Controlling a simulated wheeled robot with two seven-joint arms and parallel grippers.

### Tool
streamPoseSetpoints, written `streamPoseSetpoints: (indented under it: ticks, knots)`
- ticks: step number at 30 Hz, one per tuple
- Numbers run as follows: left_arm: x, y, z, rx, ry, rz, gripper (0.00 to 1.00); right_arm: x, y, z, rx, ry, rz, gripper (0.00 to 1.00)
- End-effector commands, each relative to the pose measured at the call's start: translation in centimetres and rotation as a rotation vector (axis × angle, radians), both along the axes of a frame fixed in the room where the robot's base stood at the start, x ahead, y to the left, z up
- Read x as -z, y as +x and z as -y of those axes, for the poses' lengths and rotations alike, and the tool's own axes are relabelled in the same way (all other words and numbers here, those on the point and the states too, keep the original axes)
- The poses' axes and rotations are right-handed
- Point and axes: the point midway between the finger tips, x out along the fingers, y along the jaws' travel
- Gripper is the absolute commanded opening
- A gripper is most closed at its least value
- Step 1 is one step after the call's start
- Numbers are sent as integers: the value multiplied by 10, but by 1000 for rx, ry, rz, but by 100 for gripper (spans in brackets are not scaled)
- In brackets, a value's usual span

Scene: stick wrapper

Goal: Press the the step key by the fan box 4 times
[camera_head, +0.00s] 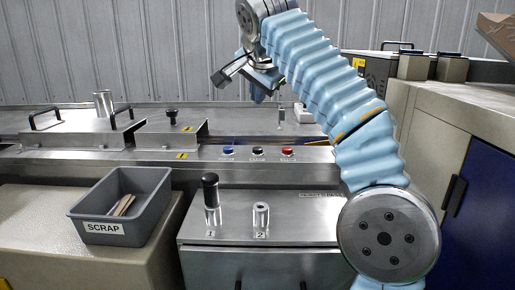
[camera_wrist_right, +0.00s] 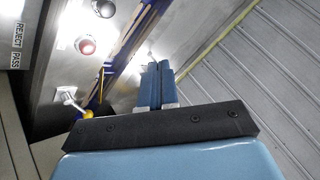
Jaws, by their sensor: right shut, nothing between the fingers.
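A row of blue (camera_head: 228,150), black (camera_head: 258,152) and red (camera_head: 288,152) buttons sits on the steel front rail; their labels are too small to read. The red button (camera_wrist_right: 87,46) and part of the black button (camera_wrist_right: 104,8) also show in the right wrist view. I cannot tell which control is the step key or which thing is the fan box. My right gripper (camera_head: 258,97) is above the machine bed, behind the button row, pointing down. In the right wrist view its blue fingers (camera_wrist_right: 160,82) are shut and empty. My left gripper is out of view.
A grey SCRAP bin (camera_head: 98,207) holds flat pieces at the left. Black-topped post 1 (camera_head: 210,190) and bare post 2 (camera_head: 261,213) stand on the steel front box. Handled steel covers (camera_head: 75,135) lie left. A metal toggle (camera_wrist_right: 70,97) shows in the wrist view.

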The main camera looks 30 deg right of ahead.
Motion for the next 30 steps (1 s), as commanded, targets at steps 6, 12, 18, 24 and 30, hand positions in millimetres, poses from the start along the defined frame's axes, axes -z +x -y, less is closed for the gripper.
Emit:
streamPoseSetpoints:
  ticks: [6,12,18,24,30]
  knots:
    - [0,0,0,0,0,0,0,6,0,1,2,-1,1,0]
    - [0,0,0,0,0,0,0,29,-1,1,2,-1,-1,0]
    - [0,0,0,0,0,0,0,59,-1,1,1,0,-1,0]
    - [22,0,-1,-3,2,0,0,84,0,0,1,1,0,0]
    - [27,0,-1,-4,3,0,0,89,0,0,0,1,1,0]
